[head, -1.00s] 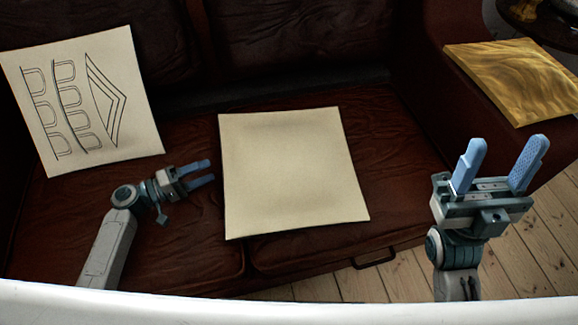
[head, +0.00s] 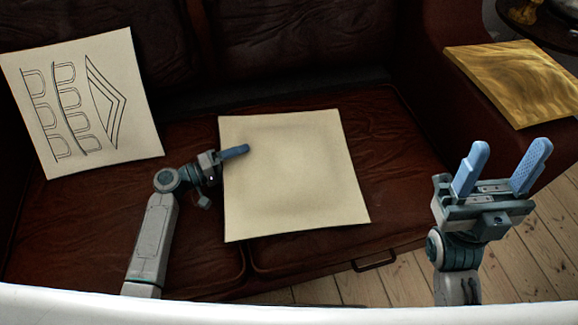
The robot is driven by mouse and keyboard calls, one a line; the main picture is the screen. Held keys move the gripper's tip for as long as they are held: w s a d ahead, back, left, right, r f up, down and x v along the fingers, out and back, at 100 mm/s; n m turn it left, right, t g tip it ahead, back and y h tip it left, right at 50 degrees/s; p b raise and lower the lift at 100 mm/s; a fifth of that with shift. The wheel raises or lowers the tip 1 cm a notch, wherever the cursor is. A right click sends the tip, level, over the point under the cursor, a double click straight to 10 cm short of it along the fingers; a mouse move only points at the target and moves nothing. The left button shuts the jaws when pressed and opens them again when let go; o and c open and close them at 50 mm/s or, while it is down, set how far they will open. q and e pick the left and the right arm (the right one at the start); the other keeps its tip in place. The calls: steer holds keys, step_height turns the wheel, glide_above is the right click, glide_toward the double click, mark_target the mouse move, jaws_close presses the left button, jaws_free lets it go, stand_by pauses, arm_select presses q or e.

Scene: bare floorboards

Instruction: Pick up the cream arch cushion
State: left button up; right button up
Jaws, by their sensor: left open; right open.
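The cream cushion with dark arch outlines and nested chevrons (head: 82,100) leans at the left of the sofa, against its back. A plain cream cushion (head: 295,180) lies on the middle of the seat, with no pattern on the side I see. My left gripper (head: 235,153) is at the plain cushion's upper left edge. One blue finger shows over its face; the other finger is hidden, and I cannot tell whether there is contact. My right gripper (head: 502,167) is open and empty, pointing up, to the right of the plain cushion and apart from both cream cushions.
The dark red leather sofa (head: 130,215) fills most of the view. A gold wavy cushion (head: 515,80) lies on its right arm. A dark round table (head: 540,22) stands at the top right. Bare floorboards (head: 400,280) show at the front right.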

arm_select(q)
steer(key=c, duration=1.1)
steer(key=shift+c, duration=0.3)
